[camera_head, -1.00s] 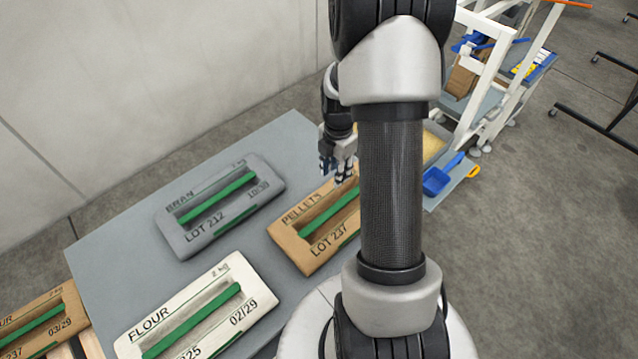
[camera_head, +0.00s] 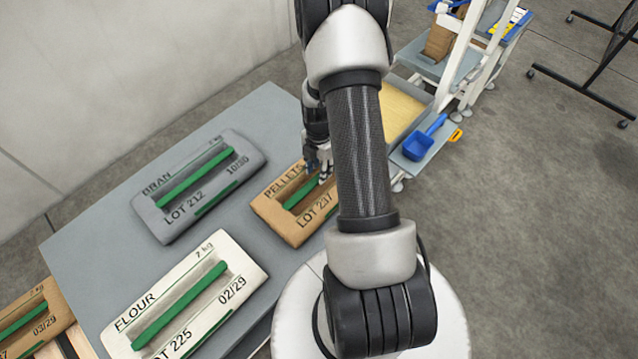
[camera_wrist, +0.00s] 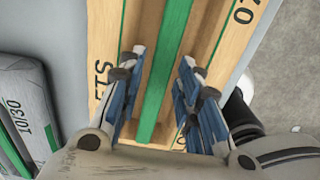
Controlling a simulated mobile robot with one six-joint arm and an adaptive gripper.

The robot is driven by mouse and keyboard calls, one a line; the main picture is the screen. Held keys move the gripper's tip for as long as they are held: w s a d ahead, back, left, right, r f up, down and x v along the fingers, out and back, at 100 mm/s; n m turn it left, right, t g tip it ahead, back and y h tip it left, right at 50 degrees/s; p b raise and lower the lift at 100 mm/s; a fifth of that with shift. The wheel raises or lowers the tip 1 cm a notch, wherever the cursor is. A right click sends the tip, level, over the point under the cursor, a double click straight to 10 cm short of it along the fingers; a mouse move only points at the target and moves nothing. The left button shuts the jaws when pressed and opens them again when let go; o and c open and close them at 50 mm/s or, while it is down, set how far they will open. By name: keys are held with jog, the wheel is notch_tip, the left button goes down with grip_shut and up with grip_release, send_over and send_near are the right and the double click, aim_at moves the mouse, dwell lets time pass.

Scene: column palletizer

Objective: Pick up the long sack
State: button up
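The tan PELLETS sack (camera_head: 292,222) lies flat on the grey table, with a green handle strip along a recess in its top. My gripper (camera_head: 322,172) is over its far right part. In the wrist view, the open gripper (camera_wrist: 162,60) has blue-padded fingers on either side of the green handle (camera_wrist: 160,90), with gaps to it; whether they reach into the recess is unclear. A grey BRAN sack (camera_head: 200,222) and a white FLOUR sack (camera_head: 235,300) lie on the same table. My arm hides the right end of the PELLETS sack.
The grey table (camera_head: 95,235) is bare between the sacks. Another tan sack (camera_head: 28,318) lies on a wooden pallet at the lower left. A blue scoop (camera_head: 424,140), a tray of yellow grain (camera_head: 403,105) and a white-framed cart (camera_head: 478,60) stand to the right.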

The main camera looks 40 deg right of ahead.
notch_tip(320, 180, down, 5)
jog(key=shift+s+a+r+b, duration=0.15)
jog(key=shift+b, duration=0.65)
jog(key=shift+r, duration=0.1)
jog(key=shift+c, duration=0.4)
grip_shut()
jog(key=shift+r, duration=0.1)
